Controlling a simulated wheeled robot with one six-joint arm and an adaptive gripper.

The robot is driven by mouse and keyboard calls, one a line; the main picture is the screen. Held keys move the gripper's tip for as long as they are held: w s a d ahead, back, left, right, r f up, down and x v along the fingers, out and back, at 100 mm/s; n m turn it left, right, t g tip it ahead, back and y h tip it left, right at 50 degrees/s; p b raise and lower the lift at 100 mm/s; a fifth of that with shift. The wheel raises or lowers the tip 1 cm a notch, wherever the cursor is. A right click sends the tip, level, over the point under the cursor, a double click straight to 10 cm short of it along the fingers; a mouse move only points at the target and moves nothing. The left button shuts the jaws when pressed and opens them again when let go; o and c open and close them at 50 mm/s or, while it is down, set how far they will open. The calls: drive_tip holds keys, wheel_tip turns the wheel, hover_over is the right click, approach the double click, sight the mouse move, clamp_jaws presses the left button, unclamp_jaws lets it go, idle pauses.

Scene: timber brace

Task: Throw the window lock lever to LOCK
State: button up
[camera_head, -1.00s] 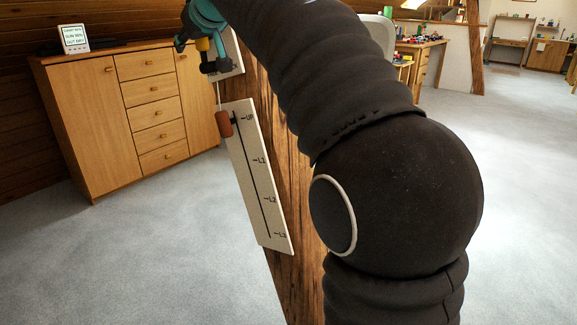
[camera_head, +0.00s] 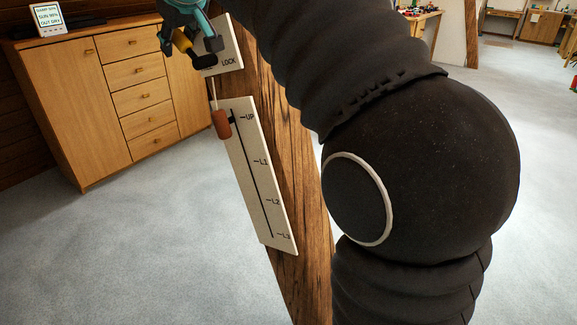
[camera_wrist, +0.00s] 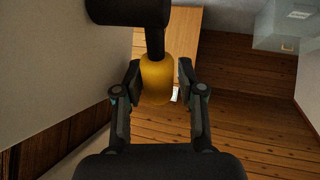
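My gripper (camera_head: 186,20) is at the lever, at the top edge of the head view. A dark rod runs from the grip to a dark block.
Below the lock plate is a slotted white board (camera_head: 262,190) marked UP to L3, with a red-brown handle (camera_head: 222,124) at UP. My arm fills the middle right. A wooden cabinet (camera_head: 100,100) stands left. The floor between is clear.

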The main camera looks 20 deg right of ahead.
drive_tip(key=shift+s+d+r, duration=0.15)
drive_tip(key=shift+d+r, duration=0.1)
drive_tip(key=shift+r, duration=0.1)
drive_tip(key=p+v, duration=0.2)
drive_tip(key=v, duration=1)
drive_tip(key=s+d+f+m+g, duration=0.1)
drive_tip(key=s+d+f, duration=0.2)
drive_tip(key=s+f, duration=0.3)
drive_tip(key=s+d+f+m+g+h, duration=0.1)
drive_tip(key=s+f, duration=0.5)
drive_tip(key=f, duration=0.8)
drive_tip(key=s+d+f+m+g+h, duration=0.1)
drive_tip(key=s+d+f+m, duration=0.2)
drive_tip(key=f, duration=0.7)
drive_tip(key=shift+s+d+f+b, duration=0.15)
drive_tip(key=shift+s+d+b, duration=0.25)
drive_tip(key=shift+s+d, duration=1.1)
drive_tip(key=shift+s+a, duration=0.5)
drive_tip(key=shift+a, duration=0.05)
